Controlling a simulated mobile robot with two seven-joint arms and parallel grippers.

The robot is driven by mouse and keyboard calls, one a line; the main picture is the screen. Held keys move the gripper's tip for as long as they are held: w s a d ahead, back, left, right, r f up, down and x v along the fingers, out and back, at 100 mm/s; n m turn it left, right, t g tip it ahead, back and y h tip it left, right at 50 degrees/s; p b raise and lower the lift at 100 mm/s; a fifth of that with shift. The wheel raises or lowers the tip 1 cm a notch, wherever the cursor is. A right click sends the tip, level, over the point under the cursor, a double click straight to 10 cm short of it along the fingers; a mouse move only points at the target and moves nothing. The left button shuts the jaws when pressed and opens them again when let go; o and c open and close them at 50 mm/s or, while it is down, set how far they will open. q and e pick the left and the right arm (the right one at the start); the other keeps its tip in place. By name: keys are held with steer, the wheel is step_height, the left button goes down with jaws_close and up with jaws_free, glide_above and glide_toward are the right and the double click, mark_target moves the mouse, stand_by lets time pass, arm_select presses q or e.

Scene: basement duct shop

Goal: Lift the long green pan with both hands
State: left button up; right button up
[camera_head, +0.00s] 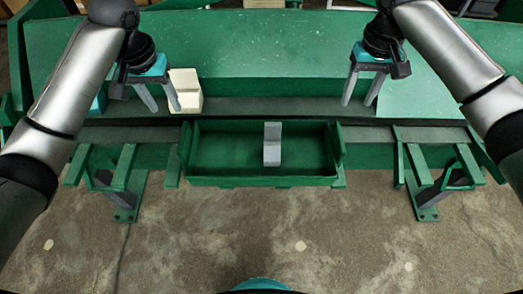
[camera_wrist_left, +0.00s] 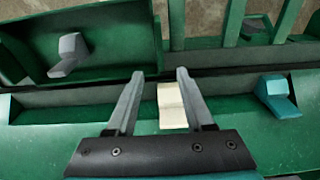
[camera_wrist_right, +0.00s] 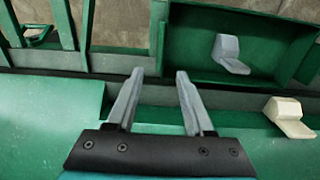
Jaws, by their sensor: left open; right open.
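The long green pan (camera_head: 225,150) lies level at the middle of the bench front, with a raised green piece at each end. A grey block (camera_head: 272,144) stands inside it, right of centre. My left gripper (camera_head: 163,108) is open and empty, above the bench behind and left of the pan's left end. My right gripper (camera_head: 358,103) is open and empty, behind and right of the pan's right end. The pan also shows in the left wrist view (camera_wrist_left: 110,25) at upper left and in the right wrist view (camera_wrist_right: 190,45) at upper right. Neither gripper touches it.
A cream block (camera_head: 186,88) sits on the bench just right of my left gripper. A teal block (camera_head: 98,103) is partly hidden by my left arm. Green brackets (camera_head: 120,180) (camera_head: 430,180) stand on both sides of the pan. Concrete floor (camera_head: 250,230) lies in front.

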mark_target(182, 136)
arm_select(q)
steer(key=f, duration=0.5)
steer(key=w+f, duration=0.1)
steer(key=f, duration=0.9)
steer(key=shift+w+f, duration=0.1)
steer(key=shift+w, duration=0.3)
arm_select(e)
step_height(182, 136, down, 15)
steer(key=shift+f, duration=0.15)
arm_select(q)
jaws_close()
arm_select(e)
jaws_close()
arm_select(q)
steer(key=shift+w, duration=0.1)
arm_select(e)
steer(key=shift+w, duration=0.1)
